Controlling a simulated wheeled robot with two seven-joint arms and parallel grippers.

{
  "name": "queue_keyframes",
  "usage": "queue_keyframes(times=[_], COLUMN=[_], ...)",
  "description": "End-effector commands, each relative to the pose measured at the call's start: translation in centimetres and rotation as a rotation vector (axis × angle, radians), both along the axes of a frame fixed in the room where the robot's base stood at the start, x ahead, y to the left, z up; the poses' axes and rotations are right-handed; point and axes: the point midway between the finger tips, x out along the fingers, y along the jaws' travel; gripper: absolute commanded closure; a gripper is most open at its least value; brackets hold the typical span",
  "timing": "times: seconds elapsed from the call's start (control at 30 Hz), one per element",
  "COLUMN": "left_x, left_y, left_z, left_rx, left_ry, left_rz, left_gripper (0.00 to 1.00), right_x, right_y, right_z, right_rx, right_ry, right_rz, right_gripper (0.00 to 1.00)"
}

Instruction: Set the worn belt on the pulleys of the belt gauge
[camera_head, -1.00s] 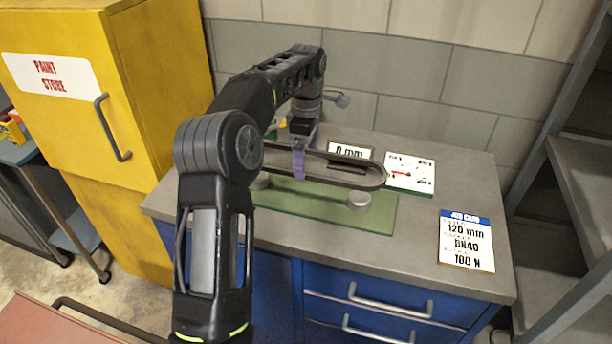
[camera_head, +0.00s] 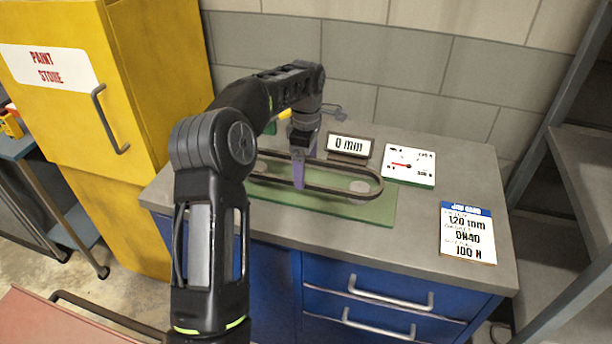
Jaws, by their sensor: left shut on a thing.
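The worn belt (camera_head: 345,194) is a dark flattened loop, held level just over the green base of the belt gauge (camera_head: 386,214). My left gripper (camera_head: 299,180), with purple fingers, is shut on the belt's near part. The grey right pulley (camera_head: 360,187) shows inside the belt's right end. I cannot tell whether the belt touches it or hangs above it. The gauge's display (camera_head: 350,145) behind reads 0 mm. My right gripper is out of view.
A white dial plate (camera_head: 409,166) lies right of the display. A job card (camera_head: 467,234) lies at the bench's right, with bare grey bench top (camera_head: 420,245) around it. A yellow paint store cabinet (camera_head: 150,80) stands left, and a shelf rack (camera_head: 570,170) right.

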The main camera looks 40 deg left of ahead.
Motion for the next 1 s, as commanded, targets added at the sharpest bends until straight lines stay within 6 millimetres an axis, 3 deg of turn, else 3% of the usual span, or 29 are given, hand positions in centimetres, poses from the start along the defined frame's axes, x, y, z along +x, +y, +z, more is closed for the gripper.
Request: queue_keyframes(times=[0.2,0.5,0.87,0.9,1.0], left_x=[0.0,0.0,0.0,0.0,0.0], left_y=[0.0,0.0,0.0,0.0,0.0], left_z=[-0.3,-3.6,-4.1,-4.1,-4.1], left_rx=[0.0,0.0,0.0,0.0,0.0], left_ry=[0.001,0.001,-0.001,0.0,0.0], left_rz=[0.0,0.001,0.001,0.001,0.001], left_gripper=[0.52,0.52,0.52,0.03,0.0], right_x=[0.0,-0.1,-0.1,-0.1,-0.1], right_y=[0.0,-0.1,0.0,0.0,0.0], right_z=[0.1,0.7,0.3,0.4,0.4], right_rx=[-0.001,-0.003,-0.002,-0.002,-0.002], right_ry=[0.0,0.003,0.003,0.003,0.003], right_rz=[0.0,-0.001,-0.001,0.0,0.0], right_gripper=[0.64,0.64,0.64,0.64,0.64])
